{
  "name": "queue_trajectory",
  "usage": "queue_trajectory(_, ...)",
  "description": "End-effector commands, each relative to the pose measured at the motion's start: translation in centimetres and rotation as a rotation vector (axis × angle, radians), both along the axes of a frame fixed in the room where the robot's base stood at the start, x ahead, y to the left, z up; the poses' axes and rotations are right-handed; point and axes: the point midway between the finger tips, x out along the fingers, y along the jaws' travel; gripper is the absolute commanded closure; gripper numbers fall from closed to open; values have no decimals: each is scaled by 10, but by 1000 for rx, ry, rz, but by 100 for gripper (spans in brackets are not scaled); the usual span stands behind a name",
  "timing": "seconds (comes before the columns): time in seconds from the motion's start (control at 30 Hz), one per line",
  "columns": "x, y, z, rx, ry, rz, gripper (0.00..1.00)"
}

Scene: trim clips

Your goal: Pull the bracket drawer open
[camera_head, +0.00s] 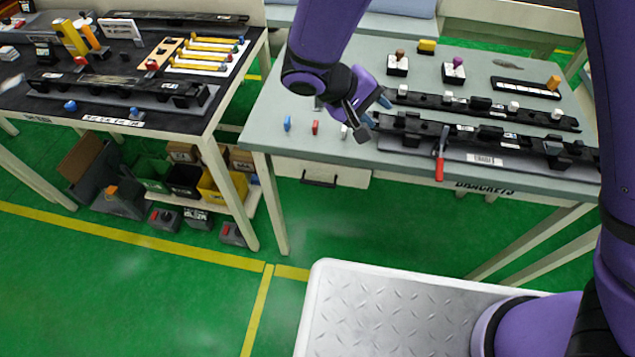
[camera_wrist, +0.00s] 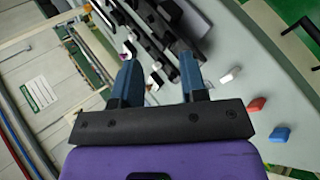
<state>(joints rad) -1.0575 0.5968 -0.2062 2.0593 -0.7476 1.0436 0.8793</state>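The bracket drawer (camera_head: 345,178) is a pale front under the near left edge of the grey table, with a dark bar handle (camera_head: 320,181). It looks shut, its front close under the tabletop. My gripper (camera_head: 377,110) is above the tabletop, up and to the right of the drawer in the head view, apart from the handle. In the wrist view my gripper (camera_wrist: 160,72) has its two blue fingers spread, with nothing held between them.
The grey table (camera_head: 270,130) carries blue, red and white small pieces near its left front corner, black rails (camera_head: 480,106) and a red-handled clamp (camera_head: 440,160). A second table (camera_head: 190,125) stands at left, with bins below. Green floor before the drawer is clear.

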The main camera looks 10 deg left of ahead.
Motion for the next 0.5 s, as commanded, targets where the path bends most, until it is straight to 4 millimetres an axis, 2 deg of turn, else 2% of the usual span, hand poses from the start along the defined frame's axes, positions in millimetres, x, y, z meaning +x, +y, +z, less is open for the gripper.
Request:
queue_trajectory(0.03,-4,13,-16,-35,-13,36,61)
queue_trajectory(0.2,-18,51,-64,-132,-82,148,61)
queue_trajectory(0.5,-55,108,-151,-272,-232,379,61)
